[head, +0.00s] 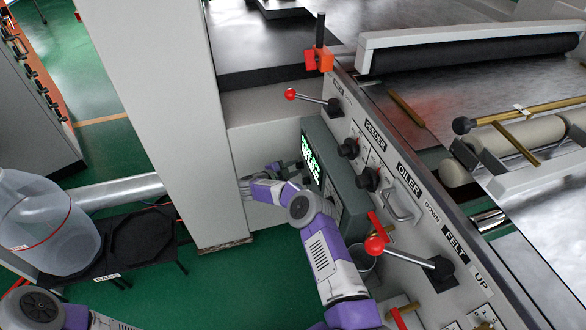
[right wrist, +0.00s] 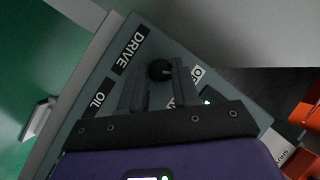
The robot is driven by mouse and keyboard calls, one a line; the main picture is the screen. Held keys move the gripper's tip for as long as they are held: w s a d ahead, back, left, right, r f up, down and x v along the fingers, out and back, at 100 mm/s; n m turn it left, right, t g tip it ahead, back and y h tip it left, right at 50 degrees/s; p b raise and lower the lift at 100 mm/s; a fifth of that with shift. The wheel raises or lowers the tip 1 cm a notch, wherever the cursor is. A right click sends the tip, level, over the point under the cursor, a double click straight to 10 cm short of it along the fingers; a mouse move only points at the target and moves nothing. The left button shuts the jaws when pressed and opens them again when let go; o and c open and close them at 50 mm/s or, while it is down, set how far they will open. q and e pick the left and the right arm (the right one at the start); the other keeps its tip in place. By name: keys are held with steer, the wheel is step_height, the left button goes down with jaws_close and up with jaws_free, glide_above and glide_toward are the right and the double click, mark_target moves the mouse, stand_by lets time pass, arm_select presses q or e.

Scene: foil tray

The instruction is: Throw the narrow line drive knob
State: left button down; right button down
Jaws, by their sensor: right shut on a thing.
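The drive knob (right wrist: 159,70) is a small round black knob on a grey panel, beside a DRIVE label (right wrist: 131,50) in the right wrist view. My right gripper (right wrist: 158,84) has one finger on each side of the knob and is shut on it. In the head view my right gripper (head: 286,170) is at the far left edge of the dark green control box (head: 335,190); the knob is hidden there. Only part of my left arm shows, at the bottom left; its gripper is out of the frame.
An OIL label (right wrist: 95,105) is lower on the grey panel. The machine side has red-ball levers (head: 292,94) and (head: 376,245), black knobs (head: 348,148) and a metal handle (head: 398,210). A clear plastic jug (head: 45,225) stands at the left. A grey column (head: 165,110) rises beside the gripper.

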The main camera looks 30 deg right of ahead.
steer(key=m+h, duration=0.1)
steer(key=m, duration=0.1)
steer(key=m+t+h, duration=0.1)
steer(key=m+h, duration=0.1)
steer(key=m, duration=0.1)
steer(key=m+t+h, duration=0.1)
steer(key=m, duration=0.2)
steer(key=shift+f+h, duration=0.4)
steer(key=shift+m+g+h, duration=0.3)
steer(key=shift+m+h, duration=0.3)
steer(key=shift+m, duration=0.6)
steer(key=c, duration=0.8)
jaws_free()
steer(key=shift+c, duration=0.2)
steer(key=v, duration=0.7)
steer(key=shift+a+p, duration=0.25)
steer(key=shift+p, duration=0.15)
steer(key=shift+s, duration=0.1)
